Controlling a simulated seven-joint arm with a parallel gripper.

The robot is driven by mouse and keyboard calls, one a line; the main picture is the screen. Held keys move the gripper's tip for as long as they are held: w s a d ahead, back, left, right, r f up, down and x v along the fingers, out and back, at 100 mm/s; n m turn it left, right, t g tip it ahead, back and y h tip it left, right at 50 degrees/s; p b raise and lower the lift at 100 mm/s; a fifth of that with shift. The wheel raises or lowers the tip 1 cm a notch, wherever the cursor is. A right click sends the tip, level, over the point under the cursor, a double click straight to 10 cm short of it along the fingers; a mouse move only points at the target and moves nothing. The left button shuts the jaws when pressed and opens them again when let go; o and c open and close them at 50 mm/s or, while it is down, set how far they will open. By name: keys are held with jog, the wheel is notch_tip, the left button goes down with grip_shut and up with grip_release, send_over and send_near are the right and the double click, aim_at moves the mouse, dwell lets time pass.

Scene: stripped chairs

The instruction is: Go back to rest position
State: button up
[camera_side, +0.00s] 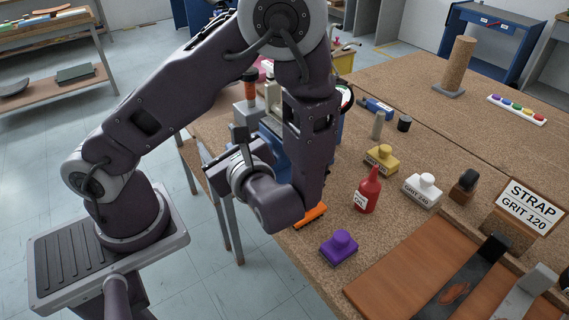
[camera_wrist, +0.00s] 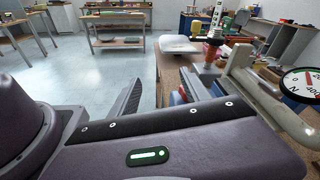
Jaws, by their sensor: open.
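My gripper (camera_wrist: 162,92) shows in the wrist view as two dark fingers spread apart. Nothing is between them; the pale floor and the bench edge show through the gap. In the side view my gripper (camera_side: 224,152) is beside the near left edge of the cork-topped bench (camera_side: 330,170), pointing left, away from the bench middle. My folded forearm hangs over the bench edge and hides part of it and some things behind.
A purple-handled block (camera_side: 339,248), a red bottle (camera_side: 367,190), a yellow block (camera_side: 381,159) and a white block (camera_side: 422,190) stand on the bench. An orange item (camera_side: 311,215) lies close by my wrist. A dial gauge (camera_wrist: 301,84) is at right in the wrist view. Floor at left is clear.

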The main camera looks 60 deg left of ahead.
jog(key=s+r+n+g+h, duration=0.2)
jog(key=s+n+g+h, duration=0.25)
jog(key=n+h, duration=0.2)
jog(key=d+r+n+t+h, duration=0.8)
jog(key=d+r+n+h, duration=0.1)
jog(key=r, duration=0.1)
jog(key=shift+s+d+n, duration=0.2)
jog(key=shift+s+n, duration=0.15)
jog(key=shift+s, duration=0.1)
